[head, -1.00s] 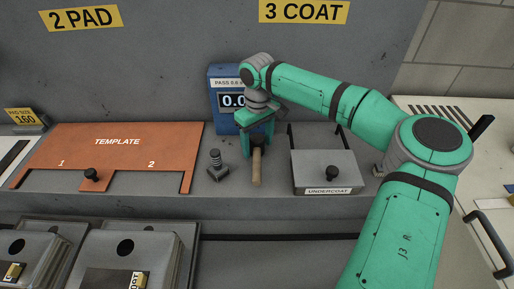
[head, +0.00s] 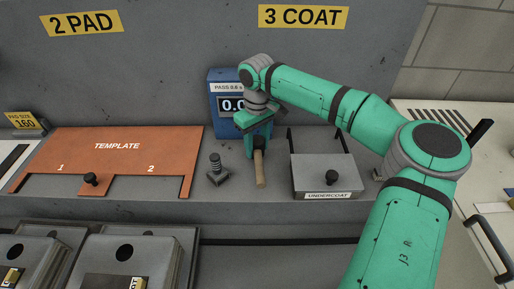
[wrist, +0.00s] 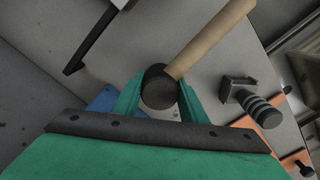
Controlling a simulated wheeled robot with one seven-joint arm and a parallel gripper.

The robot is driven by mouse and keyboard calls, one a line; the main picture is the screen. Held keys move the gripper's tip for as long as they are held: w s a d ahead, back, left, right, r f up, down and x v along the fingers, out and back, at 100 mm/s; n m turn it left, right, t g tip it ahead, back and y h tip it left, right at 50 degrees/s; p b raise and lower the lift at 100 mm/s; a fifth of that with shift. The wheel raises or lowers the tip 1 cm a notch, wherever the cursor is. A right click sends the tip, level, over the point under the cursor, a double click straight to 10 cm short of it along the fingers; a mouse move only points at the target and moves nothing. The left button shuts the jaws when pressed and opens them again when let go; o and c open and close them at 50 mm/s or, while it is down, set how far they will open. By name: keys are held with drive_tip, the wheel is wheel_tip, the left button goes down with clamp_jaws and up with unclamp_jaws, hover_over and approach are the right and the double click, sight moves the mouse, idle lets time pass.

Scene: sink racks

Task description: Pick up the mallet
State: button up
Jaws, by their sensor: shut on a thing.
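The mallet has a black cylindrical head and a pale wooden handle (head: 260,169). In the head view the handle points toward the front of the grey ledge. My gripper (head: 256,147) is above the ledge, in front of the blue display box, with its green fingers on either side of the mallet's head. In the wrist view my gripper (wrist: 159,98) is shut on the black head (wrist: 159,87), and the handle (wrist: 210,40) runs up and right. I cannot tell whether the mallet is clear of the ledge.
A small grey tool with a ribbed knob (head: 216,168) stands close left of the mallet. The grey undercoat box (head: 318,178) is close on the right. The blue display box (head: 225,88) stands behind. The orange template (head: 130,165) lies further left.

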drive_tip(key=s+a+r, duration=0.6)
drive_tip(key=s+r, duration=0.6)
drive_tip(key=shift+s, duration=0.35)
drive_tip(key=o, duration=0.6)
drive_tip(key=shift+c, duration=1.1)
